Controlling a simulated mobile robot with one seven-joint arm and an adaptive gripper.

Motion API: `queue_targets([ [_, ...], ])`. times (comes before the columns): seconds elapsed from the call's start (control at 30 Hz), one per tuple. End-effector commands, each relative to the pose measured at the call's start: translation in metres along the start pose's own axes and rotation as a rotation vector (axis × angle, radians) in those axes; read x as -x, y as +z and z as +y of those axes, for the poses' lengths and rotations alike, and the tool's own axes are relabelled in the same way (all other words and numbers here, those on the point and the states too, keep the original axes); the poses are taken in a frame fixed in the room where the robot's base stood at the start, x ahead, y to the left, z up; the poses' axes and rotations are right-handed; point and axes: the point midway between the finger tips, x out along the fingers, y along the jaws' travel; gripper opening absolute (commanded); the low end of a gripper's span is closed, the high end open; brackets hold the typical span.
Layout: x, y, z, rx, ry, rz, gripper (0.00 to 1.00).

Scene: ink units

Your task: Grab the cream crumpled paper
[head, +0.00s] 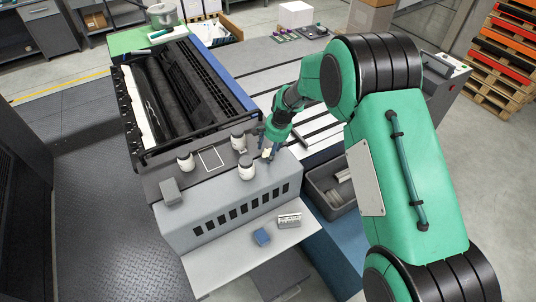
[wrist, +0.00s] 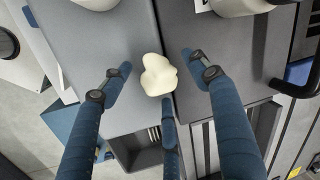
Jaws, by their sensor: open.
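The cream crumpled paper (wrist: 158,75) is a small, lumpy, pale piece on the grey surface beside a dark seam in the wrist view. In the head view it is a small pale spot (head: 267,154) just below my gripper (head: 271,146), partly hidden by the fingers. In the wrist view my gripper (wrist: 157,72) has its blue fingers spread, one on the left, one on the right and one below. The paper lies between them with clear gaps on the left and right. The lower fingertip is close to it; I cannot tell whether they touch.
White jars with dark tops (head: 247,168) stand on the grey unit left of my gripper. A grey block (head: 171,191) lies farther left. A dark grey bin (head: 325,190) is at the lower right. A blue block (head: 262,237) and a light block (head: 289,220) lie on the front shelf.

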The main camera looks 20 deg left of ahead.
Motion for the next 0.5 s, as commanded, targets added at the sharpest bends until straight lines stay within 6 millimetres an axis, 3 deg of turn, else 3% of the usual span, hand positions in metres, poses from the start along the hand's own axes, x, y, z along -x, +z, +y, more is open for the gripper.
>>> queue_targets([
  [0.4, 0.0002, 0.0001, 0.0001, 0.0, 0.0, 0.0, 0.6],
  [0.5, 0.0002, 0.0, 0.0001, 0.0, 0.0, 0.0, 0.42],
])
